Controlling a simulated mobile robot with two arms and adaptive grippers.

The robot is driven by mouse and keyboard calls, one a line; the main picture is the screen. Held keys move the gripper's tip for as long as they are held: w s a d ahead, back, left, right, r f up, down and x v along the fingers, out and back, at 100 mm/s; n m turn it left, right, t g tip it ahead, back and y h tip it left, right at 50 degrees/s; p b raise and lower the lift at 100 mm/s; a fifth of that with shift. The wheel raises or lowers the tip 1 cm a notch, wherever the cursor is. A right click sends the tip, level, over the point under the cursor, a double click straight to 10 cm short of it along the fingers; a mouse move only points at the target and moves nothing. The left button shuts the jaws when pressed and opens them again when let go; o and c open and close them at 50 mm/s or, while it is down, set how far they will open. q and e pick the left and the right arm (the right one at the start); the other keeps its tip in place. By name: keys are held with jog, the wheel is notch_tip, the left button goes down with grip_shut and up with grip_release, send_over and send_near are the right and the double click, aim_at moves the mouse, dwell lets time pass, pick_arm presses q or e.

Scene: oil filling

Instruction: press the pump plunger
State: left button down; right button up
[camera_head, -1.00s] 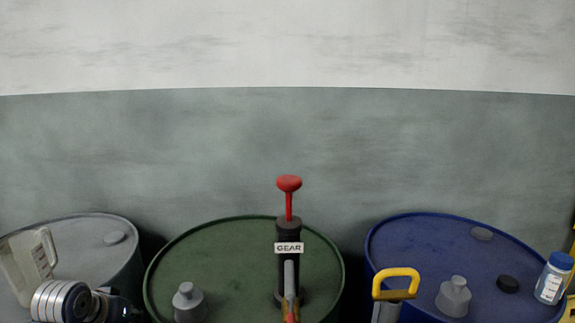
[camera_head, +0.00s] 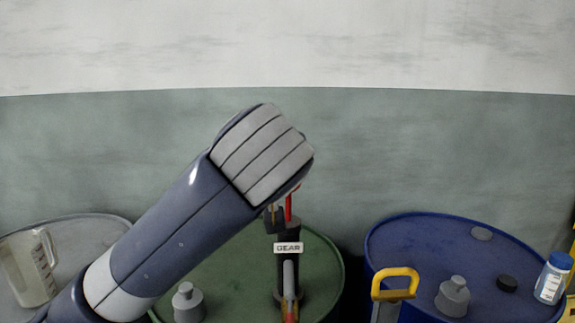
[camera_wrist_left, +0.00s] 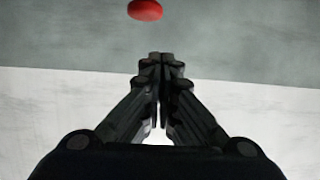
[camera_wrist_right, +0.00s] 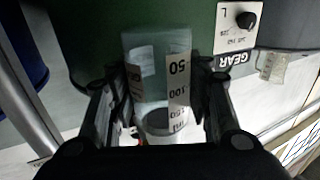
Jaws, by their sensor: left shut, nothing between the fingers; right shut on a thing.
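The pump (camera_head: 289,265) with the GEAR label stands on the green drum (camera_head: 235,265). Part of its red plunger rod (camera_head: 288,208) shows; my left wrist hides most of the red knob in the head view. In the left wrist view the red knob (camera_wrist_left: 145,10) is at the top edge, beyond the tips of my left gripper (camera_wrist_left: 160,60). That gripper is shut and empty, and no contact with the knob shows. My right gripper (camera_wrist_right: 160,95) is shut on a clear measuring beaker (camera_wrist_right: 157,65) with printed marks, in front of a green drum.
A blue drum (camera_head: 410,245) at right carries a grey cap, a black cap and a blue-lidded bottle (camera_head: 552,278). A yellow handle (camera_head: 396,275) stands before it. A clear jug (camera_head: 28,270) sits on the grey drum at left. A grey wall is behind.

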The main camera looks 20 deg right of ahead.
pick_arm(q)
jog(key=shift+s+d+r+t, duration=0.4)
jog(key=shift+s+d+r, duration=0.55)
jog(key=shift+s+r, duration=0.15)
jog(key=shift+f, duration=0.1)
jog(key=x, duration=1)
jog(key=shift+w+f, duration=0.15)
notch_tip(320, 180, down, 2)
jog(key=shift+f, duration=0.8)
